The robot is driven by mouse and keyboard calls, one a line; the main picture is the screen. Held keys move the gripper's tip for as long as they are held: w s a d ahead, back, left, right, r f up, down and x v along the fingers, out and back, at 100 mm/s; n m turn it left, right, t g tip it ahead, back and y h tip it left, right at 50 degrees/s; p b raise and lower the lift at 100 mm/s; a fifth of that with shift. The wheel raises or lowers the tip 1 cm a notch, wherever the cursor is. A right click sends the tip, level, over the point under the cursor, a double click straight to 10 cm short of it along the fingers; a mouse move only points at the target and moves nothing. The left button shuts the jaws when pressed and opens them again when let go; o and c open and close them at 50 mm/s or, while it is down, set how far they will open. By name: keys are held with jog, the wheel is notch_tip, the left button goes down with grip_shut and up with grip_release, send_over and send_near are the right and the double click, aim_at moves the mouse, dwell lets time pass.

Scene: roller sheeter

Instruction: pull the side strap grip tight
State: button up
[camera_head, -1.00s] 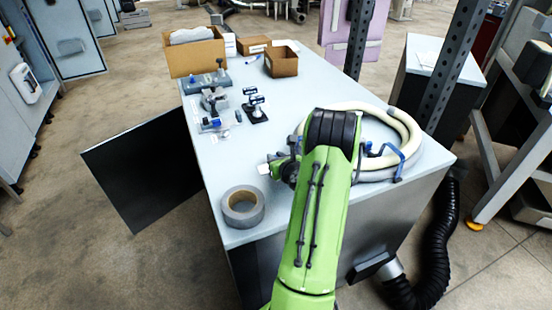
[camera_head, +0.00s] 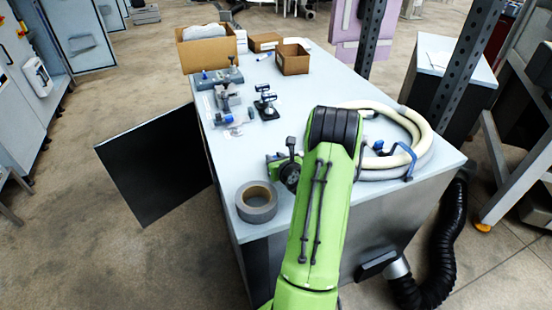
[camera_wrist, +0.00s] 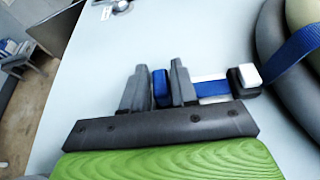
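In the wrist view the two grey fingers of my gripper (camera_wrist: 160,88) stand close on either side of a small blue strap grip (camera_wrist: 161,87), with no clear gap. A white and blue strap (camera_wrist: 212,88) shows right of the fingers, leading to a black and white buckle (camera_wrist: 244,77). A blue strap band (camera_wrist: 295,52) runs from there around the hose coil (camera_wrist: 268,45). In the head view the hose coil (camera_head: 418,125) lies on the table with a blue strap (camera_head: 409,160) at its right. My arm hides the coil's left part and most of my gripper.
A grey tape roll (camera_head: 257,202) lies near the table's (camera_head: 320,80) front left edge. Small fixtures (camera_head: 225,98) and cardboard boxes (camera_head: 207,53) stand farther back. A dark perforated post (camera_head: 465,70) rises behind the coil. A black panel (camera_head: 155,165) is left of the table.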

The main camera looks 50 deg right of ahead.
jog(key=shift+s, duration=0.1)
jog(key=b+v, duration=0.3)
jog(key=v, duration=0.8)
jog(key=shift+s+d, duration=0.1)
jog(key=shift+d, duration=0.05)
jog(key=s+b, duration=0.1)
jog(key=b, duration=0.2)
jog(key=shift+a, duration=0.4)
jog(key=shift+b+v, duration=1.05)
jog(key=shift+b, duration=0.1)
jog(key=shift+s+a+r, duration=0.35)
jog(key=shift+s+r, duration=0.05)
jog(key=shift+r, duration=0.05)
